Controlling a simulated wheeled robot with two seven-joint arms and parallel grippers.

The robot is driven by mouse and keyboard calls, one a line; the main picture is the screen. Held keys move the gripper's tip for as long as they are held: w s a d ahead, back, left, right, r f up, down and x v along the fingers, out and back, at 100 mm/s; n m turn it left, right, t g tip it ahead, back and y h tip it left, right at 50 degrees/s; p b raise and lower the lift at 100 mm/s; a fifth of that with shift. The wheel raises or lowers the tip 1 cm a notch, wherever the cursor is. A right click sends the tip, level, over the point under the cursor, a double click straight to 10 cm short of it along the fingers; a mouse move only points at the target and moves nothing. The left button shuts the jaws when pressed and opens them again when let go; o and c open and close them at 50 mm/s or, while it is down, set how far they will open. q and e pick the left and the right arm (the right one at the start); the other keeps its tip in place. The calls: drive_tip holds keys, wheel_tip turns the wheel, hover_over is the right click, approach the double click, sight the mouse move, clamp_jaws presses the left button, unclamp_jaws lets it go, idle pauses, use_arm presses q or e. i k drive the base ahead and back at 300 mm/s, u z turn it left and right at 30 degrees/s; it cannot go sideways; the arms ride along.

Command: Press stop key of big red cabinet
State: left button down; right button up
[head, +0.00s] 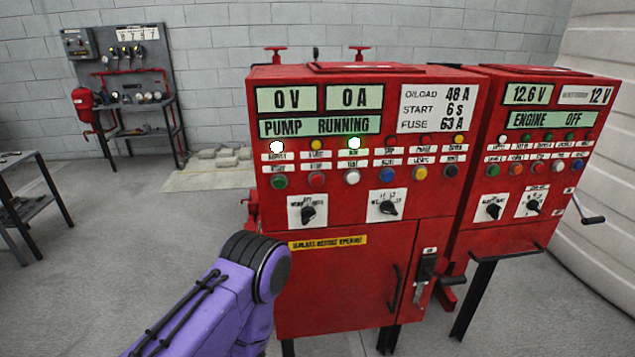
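The big red cabinet (350,265) stands in the middle of the head view. Its display reads PUMP RUNNING, with 0 V and 0 A above. A purple link of my arm covers the cabinet's lower left front. Neither gripper is in view.
A second red cabinet (515,215), reading ENGINE OFF, stands close on the right, with a crank handle (592,219) at its side. A lever switch (424,275) and door handle stick out low on the big cabinet. A grey rack stands at the back left. Open floor lies left.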

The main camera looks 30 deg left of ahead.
sight(316, 180)
drive_tip(key=z, duration=0.05)
drive_tip(key=k, duration=0.5)
drive_tip(key=u, duration=0.9)
drive_tip(key=i, duration=0.65)
drive_tip(key=z, duration=0.3)
